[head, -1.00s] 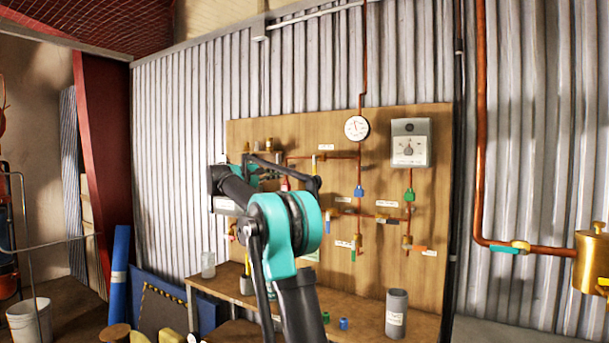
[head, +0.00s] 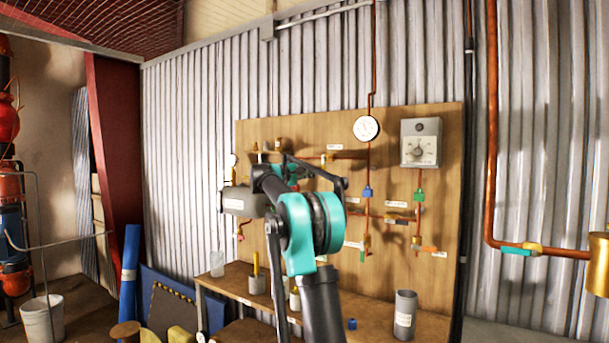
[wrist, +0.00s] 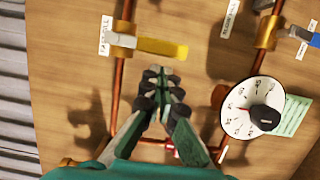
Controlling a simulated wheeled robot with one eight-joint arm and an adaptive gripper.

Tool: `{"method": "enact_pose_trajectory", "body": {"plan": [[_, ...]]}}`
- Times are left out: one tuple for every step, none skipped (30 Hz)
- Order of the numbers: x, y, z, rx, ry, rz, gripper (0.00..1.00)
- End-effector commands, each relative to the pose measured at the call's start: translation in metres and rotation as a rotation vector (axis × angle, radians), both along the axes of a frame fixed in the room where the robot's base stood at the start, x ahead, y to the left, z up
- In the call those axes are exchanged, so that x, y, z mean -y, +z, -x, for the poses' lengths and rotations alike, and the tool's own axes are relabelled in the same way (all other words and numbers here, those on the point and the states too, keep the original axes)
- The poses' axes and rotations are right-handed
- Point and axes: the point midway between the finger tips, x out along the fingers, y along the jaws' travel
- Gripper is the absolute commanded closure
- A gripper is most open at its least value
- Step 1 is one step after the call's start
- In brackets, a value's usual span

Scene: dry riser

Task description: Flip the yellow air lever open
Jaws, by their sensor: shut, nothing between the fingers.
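A yellow lever (wrist: 160,47) sticks out to the right from a brass valve (wrist: 122,40) on a copper pipe in the wrist view. My gripper (wrist: 165,82) is shut and empty. Its fingertips are just below the lever in that picture, with a small gap seeming to remain; I cannot tell the depth. In the head view my arm covers the gripper and this part of the board, so the lever cannot be made out there.
A wooden board (head: 435,190) carries copper pipes, a round gauge (head: 366,128) and a grey dial box (head: 421,143). In the wrist view a dial gauge (wrist: 250,108) and a blue lever (wrist: 305,36) lie to the right. A bench with a grey cup (head: 405,315) stands below the board.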

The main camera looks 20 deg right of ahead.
Motion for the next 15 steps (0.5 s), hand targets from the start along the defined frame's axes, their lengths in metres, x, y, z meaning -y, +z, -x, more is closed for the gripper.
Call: {"method": "enact_pose_trajectory", "body": {"plan": [[0.0017,0.0001,0.0028,0.000,0.000,0.000,1.00],[0.0023,0.0001,0.0037,0.000,0.000,0.000,1.00],[0.0029,0.0001,0.0046,0.000,0.001,0.000,1.00],[0.0033,0.0001,0.0051,0.000,0.001,0.000,1.00],[0.0035,0.0001,0.0054,0.000,0.001,0.000,1.00],[0.0036,0.0001,0.0055,0.000,0.001,0.000,1.00],[0.0037,0.0001,0.0056,0.000,0.001,0.000,1.00],[0.0037,0.0001,0.0056,0.000,0.001,0.000,1.00],[0.0037,0.0001,0.0056,0.000,0.001,0.000,1.00],[0.0036,0.0001,0.0055,0.000,0.001,0.000,1.00],[0.0036,0.0001,0.0055,0.000,0.001,0.000,1.00],[0.0036,0.0001,0.0055,0.000,0.001,0.000,1.00],[0.0036,0.0001,0.0055,0.000,0.001,0.000,1.00],[0.0036,0.0001,0.0055,-0.001,0.000,0.000,1.00],[0.0037,0.0001,0.0056,-0.001,0.000,0.002,1.00]]}}
